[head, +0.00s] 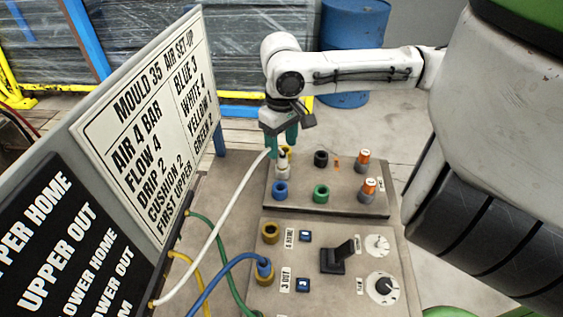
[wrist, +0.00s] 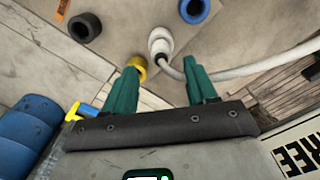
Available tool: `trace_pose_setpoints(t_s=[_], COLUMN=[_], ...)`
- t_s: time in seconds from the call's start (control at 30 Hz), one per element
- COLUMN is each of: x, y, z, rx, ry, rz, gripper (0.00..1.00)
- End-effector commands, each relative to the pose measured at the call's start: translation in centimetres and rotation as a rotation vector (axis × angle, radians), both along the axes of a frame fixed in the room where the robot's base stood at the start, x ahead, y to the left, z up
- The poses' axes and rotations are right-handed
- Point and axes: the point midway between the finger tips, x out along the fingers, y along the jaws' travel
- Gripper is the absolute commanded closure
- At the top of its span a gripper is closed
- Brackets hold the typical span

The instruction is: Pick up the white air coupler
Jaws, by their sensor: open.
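The white air coupler (head: 283,170) stands at the back left of the raised port plate, with a white hose running from it to the left board. In the wrist view the coupler (wrist: 160,42) lies just beyond the fingertips, roughly centred between them, its hose passing close by the right finger. My gripper (head: 281,150) is open and points down over the coupler's top. Its green fingers also show in the wrist view (wrist: 162,66), with nothing gripped between them. I cannot tell whether a finger touches the hose.
A yellow port (wrist: 138,66) sits close to the left finger. Black (head: 321,158), blue (head: 280,190) and green (head: 321,192) ports and orange-topped fittings (head: 363,160) share the plate. A blue hose (head: 222,274) is plugged in on the front panel. A sign board (head: 145,120) stands left.

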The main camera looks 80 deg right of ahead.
Motion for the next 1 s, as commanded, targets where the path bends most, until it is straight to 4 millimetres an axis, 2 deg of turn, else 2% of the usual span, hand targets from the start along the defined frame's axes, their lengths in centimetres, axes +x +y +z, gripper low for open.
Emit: trace_pose_setpoints(t_s=[0.3,0.63,1.0], x=[-0.3,-0.3,-0.3], y=[0.6,0.6,0.6], z=[-4.2,-4.9,-4.9], rx=[0.003,0.001,0.001], ry=[0.002,0.001,0.001], rz=[-0.002,0.000,0.000], gripper=[0.43,0.43,0.78])
